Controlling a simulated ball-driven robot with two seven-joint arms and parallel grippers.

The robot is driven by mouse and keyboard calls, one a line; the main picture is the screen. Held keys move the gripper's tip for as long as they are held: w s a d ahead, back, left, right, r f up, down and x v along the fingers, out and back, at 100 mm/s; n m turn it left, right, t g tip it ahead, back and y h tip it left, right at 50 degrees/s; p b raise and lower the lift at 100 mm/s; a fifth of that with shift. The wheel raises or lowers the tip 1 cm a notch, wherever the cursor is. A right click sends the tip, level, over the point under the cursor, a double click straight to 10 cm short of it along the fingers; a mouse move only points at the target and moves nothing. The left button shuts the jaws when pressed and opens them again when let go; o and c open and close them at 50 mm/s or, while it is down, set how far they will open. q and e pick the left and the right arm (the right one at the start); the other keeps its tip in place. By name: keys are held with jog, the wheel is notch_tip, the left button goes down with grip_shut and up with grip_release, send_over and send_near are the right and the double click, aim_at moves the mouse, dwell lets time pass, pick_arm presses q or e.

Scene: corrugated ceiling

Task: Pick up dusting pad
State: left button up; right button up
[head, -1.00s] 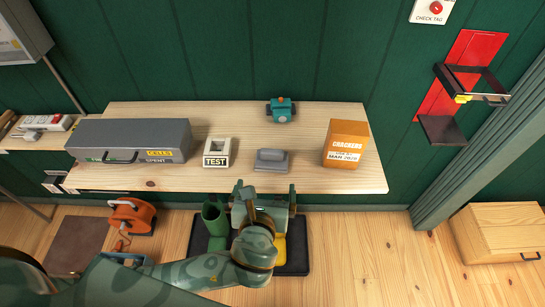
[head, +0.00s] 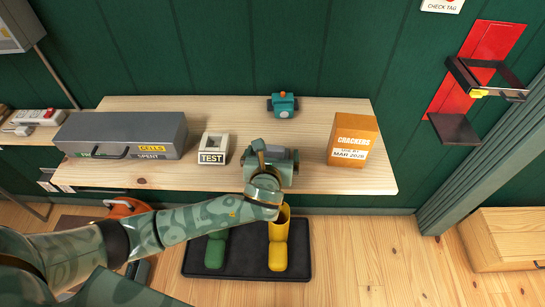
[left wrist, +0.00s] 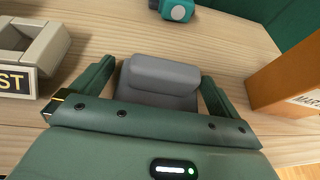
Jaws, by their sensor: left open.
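The dusting pad, a grey block with a raised grip, lies on the wooden shelf. In the left wrist view the dusting pad (left wrist: 160,82) sits between the two fingers of my open left gripper (left wrist: 158,85), one finger on each side. I cannot tell whether the fingers touch it. In the head view my left gripper (head: 272,155) is over the shelf's front middle and hides most or all of the pad. My right gripper is not in view.
On the shelf (head: 225,180) stand a grey case (head: 120,135), a white TEST holder (head: 214,147), a teal device (head: 284,105) and an orange crackers box (head: 352,140). Yellow and green boots (head: 278,245) stand on a black tray below.

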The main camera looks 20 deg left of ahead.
aim_at(272, 147)
pick_arm(q)
jog(key=shift+s+r, duration=0.1)
jog(key=shift+c, duration=0.9)
jog(key=c, duration=0.5)
jog(key=shift+c, duration=0.2)
jog(key=shift+r, duration=0.3)
notch_tip(272, 147, up, 2)
jog(key=shift+r+p, duration=0.25)
jog(key=shift+p, duration=0.65)
jog(key=s+a+r+p, duration=0.2)
jog(key=s+r+p, duration=0.4)
jog(key=s+r, duration=0.4)
jog(key=s, duration=0.3)
jog(key=shift+s, duration=0.4)
